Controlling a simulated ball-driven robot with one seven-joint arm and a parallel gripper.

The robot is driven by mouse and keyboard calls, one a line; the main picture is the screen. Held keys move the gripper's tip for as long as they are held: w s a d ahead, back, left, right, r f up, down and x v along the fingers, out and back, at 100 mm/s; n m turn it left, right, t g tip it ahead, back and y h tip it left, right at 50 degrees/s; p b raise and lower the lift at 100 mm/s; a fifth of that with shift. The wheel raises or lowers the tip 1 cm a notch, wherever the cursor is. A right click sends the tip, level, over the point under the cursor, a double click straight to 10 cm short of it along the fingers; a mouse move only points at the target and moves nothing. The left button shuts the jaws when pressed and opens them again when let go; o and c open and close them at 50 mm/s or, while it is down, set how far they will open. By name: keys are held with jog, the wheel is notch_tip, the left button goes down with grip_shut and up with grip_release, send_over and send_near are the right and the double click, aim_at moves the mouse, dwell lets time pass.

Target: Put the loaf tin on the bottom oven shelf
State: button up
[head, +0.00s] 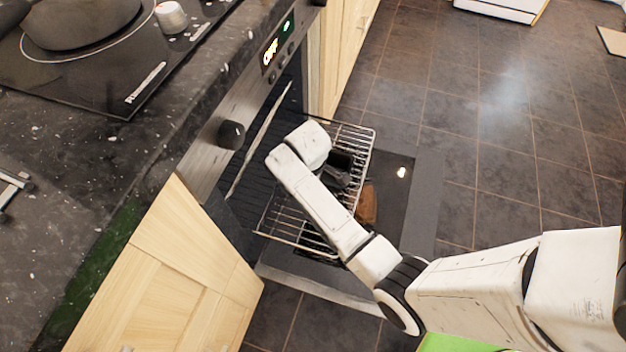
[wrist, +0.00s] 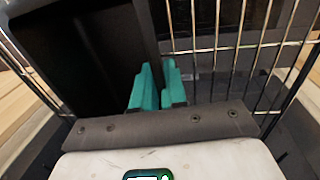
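The dark loaf tin (wrist: 85,45) fills the upper left of the wrist view, its right wall running down to my teal fingertips. My gripper (wrist: 160,88) has its fingers close together on that wall, with the tin between them. In the head view my wrist covers most of the gripper and tin, and a dark shape there cannot be told apart. A wire oven shelf (head: 286,224) is pulled out of the oven, below my wrist. Its bars also show in the wrist view (wrist: 236,50), right of the tin. Whether the tin touches the bars is unclear.
The oven door (head: 398,190) is open and lies low beneath the shelf. A brown object (head: 367,205) shows beside the shelf's right edge. The oven's control panel (head: 275,55) and dark worktop (head: 120,150) are at left. Tiled floor (head: 480,120) is clear at right.

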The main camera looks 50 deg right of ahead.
jog(key=o, duration=0.4)
jog(key=shift+c, duration=0.2)
notch_tip(320, 180, up, 12)
jog(key=a+p, duration=0.1)
jog(key=p, duration=0.3)
jog(key=shift+s+a+p, duration=0.25)
jog(key=shift+a+p, duration=0.05)
jog(key=shift+p, duration=0.1)
jog(key=s+a+m, duration=0.2)
jog(key=s+a, duration=0.1)
jog(key=s, duration=0.6)
jog(key=s+a+m+y, duration=0.1)
jog(key=s+a+m, duration=0.1)
jog(key=s, duration=0.8)
jog(key=shift+a+r, duration=0.3)
jog(key=shift+a, duration=0.35)
